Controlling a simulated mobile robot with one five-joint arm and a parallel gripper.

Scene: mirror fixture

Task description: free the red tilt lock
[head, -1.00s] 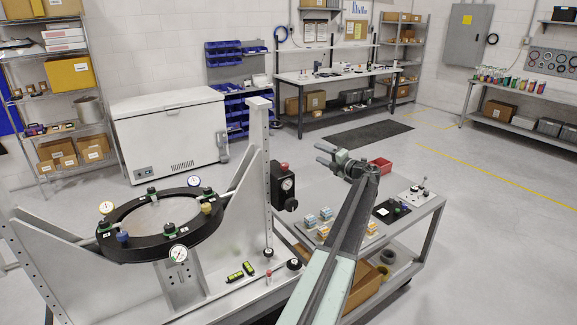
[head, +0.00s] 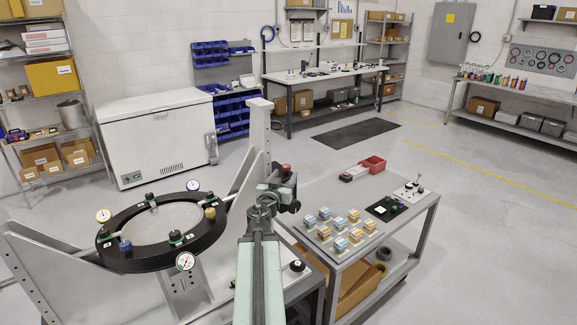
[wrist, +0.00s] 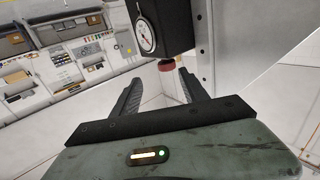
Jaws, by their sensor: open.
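The red tilt lock (head: 286,167) is a small red knob on a black box with a dial, on the upright post of the fixture. In the head view it shows just above and behind my gripper (head: 271,189). The wrist view shows the red knob (wrist: 166,65) at the end of the black gauge box (wrist: 163,25). My gripper (wrist: 159,78) is open and empty. The knob lies ahead of the gap between the fingers, apart from them as far as I can tell. The round mirror (head: 152,224) in its black ring is at left. My gripper and arm hide much of the box.
The fixture's post (head: 259,130) stands close beside my gripper. A white chest freezer (head: 155,135) stands behind. The floor right of the cart is clear.

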